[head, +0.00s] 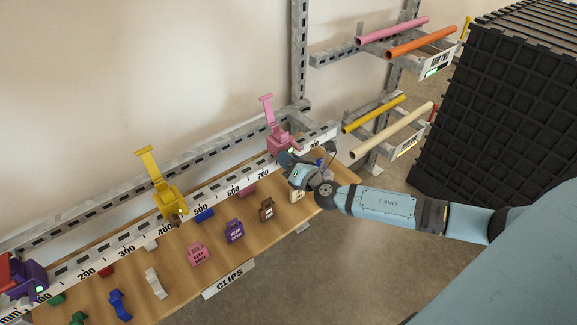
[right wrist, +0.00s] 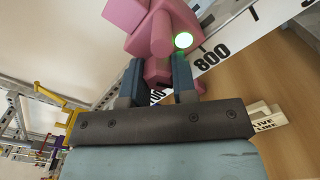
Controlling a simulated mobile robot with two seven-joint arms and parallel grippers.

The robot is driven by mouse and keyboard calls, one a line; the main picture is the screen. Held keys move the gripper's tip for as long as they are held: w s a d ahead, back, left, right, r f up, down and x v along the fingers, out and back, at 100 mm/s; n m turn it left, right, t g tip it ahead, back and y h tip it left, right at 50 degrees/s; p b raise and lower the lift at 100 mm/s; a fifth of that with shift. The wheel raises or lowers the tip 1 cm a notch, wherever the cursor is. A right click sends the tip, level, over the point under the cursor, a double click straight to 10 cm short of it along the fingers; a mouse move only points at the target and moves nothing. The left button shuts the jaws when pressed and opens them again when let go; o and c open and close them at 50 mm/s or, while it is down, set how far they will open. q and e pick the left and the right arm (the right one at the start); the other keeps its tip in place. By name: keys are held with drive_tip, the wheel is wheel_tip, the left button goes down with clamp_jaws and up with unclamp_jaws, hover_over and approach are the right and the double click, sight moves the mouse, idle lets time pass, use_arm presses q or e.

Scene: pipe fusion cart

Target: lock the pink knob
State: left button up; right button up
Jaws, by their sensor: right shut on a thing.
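The pink clamp (head: 277,142) stands on the white ruler rail near the 800 mark, with its long pink lever (head: 268,110) pointing up. In the right wrist view the pink clamp body (right wrist: 125,15) fills the top. A pink knob (right wrist: 162,35) sticks out from it, beside a round green-lit light (right wrist: 183,40). My right gripper (head: 294,159) is at the clamp's front side. In the right wrist view its two fingers (right wrist: 159,68) are on either side of a pink part below the knob's end, shut on it. The fingers hide part of it. My left gripper is not in view.
A yellow clamp (head: 168,195) and a purple clamp (head: 30,280) stand further left on the rail. Several coloured clips lie on the wooden board (head: 180,285), including a cream one (right wrist: 265,115) beside my right gripper. Pipe racks (head: 365,165) and a black crate (head: 500,110) are at right.

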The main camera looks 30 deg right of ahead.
drive_tip(key=shift+f+m+b, duration=0.15)
drive_tip(key=shift+m+b, duration=0.65)
drive_tip(key=shift+m, duration=0.2)
drive_tip(key=shift+m+b, duration=0.35)
drive_tip(key=shift+m, duration=0.15)
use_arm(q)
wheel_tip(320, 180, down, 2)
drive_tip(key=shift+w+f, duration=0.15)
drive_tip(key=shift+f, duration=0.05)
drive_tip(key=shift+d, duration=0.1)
use_arm(e)
drive_tip(key=shift+r, duration=0.2)
drive_tip(key=o, duration=0.9)
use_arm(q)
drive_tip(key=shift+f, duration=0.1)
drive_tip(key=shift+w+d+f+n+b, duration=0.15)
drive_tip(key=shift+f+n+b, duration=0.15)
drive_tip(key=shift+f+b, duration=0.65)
use_arm(e)
drive_tip(key=s, duration=0.9)
drive_tip(key=s+d, duration=0.1)
drive_tip(key=s, duration=0.3)
drive_tip(key=shift+s, duration=0.4)
